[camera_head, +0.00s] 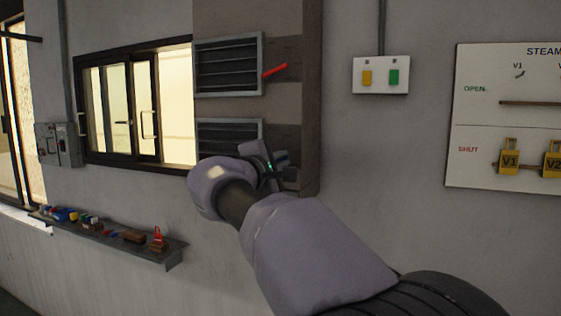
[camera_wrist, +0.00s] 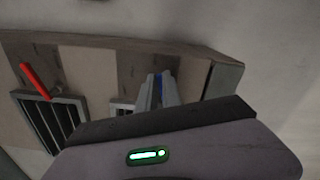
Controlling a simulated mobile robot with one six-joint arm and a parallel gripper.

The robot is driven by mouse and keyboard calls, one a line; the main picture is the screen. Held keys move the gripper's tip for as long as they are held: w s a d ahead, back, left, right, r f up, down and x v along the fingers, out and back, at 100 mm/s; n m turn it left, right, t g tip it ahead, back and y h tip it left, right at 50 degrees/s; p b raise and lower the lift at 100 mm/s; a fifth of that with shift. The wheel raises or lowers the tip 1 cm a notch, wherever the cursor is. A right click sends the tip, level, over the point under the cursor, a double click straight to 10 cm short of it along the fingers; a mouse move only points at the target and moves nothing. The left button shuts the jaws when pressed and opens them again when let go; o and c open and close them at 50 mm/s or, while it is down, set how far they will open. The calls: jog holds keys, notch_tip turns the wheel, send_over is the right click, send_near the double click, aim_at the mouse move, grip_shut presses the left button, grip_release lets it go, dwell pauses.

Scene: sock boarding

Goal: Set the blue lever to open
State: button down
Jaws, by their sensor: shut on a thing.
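The blue lever (camera_wrist: 161,77) shows only as a small bit of blue between my fingertips in the wrist view. In the head view it is hidden behind my gripper (camera_head: 283,162) and wrist. My gripper also shows in the wrist view (camera_wrist: 158,88), with its two fingers close together and shut on the blue lever. It is at the lower right of the lower louvred vent (camera_head: 228,135), in front of the brown panel (camera_head: 309,100). The lever's angle cannot be made out.
A red lever (camera_head: 275,69) sticks out beside the upper vent (camera_head: 228,65); it also shows in the wrist view (camera_wrist: 34,79). A window (camera_head: 135,105) is to the left. A cluttered shelf (camera_head: 172,262) is below. A switch plate (camera_head: 381,88) and steam board (camera_head: 500,125) are right.

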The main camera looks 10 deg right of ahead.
jog(key=c, duration=1.5)
grip_release()
jog(key=v, duration=1.7)
jog(key=shift+s+a, duration=0.1)
jog(key=shift+s, duration=0.05)
